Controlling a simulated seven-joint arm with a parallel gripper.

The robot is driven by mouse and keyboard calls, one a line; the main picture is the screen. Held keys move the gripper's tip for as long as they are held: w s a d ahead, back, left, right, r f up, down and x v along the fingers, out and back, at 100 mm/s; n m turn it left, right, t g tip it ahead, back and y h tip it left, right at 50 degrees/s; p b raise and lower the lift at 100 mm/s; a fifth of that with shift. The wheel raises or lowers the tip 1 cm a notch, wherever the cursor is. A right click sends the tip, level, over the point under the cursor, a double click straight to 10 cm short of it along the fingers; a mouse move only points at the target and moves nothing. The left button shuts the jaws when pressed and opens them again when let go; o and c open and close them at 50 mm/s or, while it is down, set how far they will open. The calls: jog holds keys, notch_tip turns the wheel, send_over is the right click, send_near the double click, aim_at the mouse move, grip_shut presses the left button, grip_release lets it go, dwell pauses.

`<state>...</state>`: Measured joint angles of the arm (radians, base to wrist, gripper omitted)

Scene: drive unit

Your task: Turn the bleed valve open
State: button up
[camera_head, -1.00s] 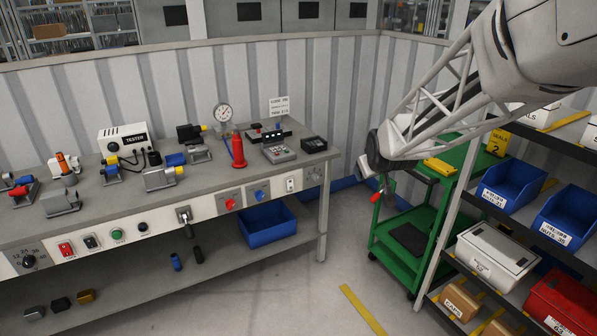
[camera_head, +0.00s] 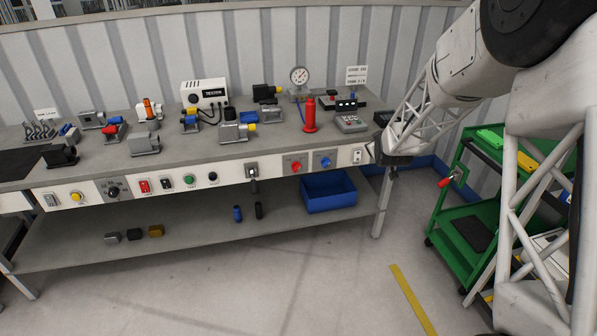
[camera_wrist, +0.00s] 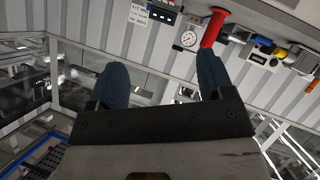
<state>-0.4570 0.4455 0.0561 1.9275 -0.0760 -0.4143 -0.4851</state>
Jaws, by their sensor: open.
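On the bench's front panel are a red valve knob (camera_head: 295,167) and a blue valve knob (camera_head: 323,161), side by side on grey plates. No readable label shows which one is the bleed valve. My gripper (camera_wrist: 160,78) is open, with two blue fingers apart and nothing held between them. In the head view its dark end is at the bench's right end, to the right of both knobs. Its fingertips are not clear there. Neither knob can be made out in the wrist view.
The bench (camera_head: 75,178) carries a red cylinder (camera_head: 309,116), a gauge (camera_head: 299,76), a tester (camera_head: 204,93) and several fittings. A blue bin (camera_head: 329,193) sits on its lower shelf. A green cart (camera_head: 462,215) stands at right. The floor in front is clear.

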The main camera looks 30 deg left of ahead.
jog(key=w+a+f+n+y, duration=0.3)
jog(key=a+f, duration=1)
jog(key=a, duration=0.3)
jog(key=n+t+y, duration=0.1)
jog(key=n+y, duration=0.2)
jog(key=y, duration=0.1)
send_near(296, 167)
jog(key=shift+w+a+f, duration=0.25)
jog(key=shift+w+f, duration=0.25)
jog(key=shift+w, duration=0.1)
jog(key=shift+w+a, duration=0.1)
jog(key=shift+x, duration=3.75)
jog(key=shift+w, duration=0.1)
jog(key=shift+c, duration=0.4)
jog(key=c, duration=0.8)
jog(key=shift+c, duration=0.2)
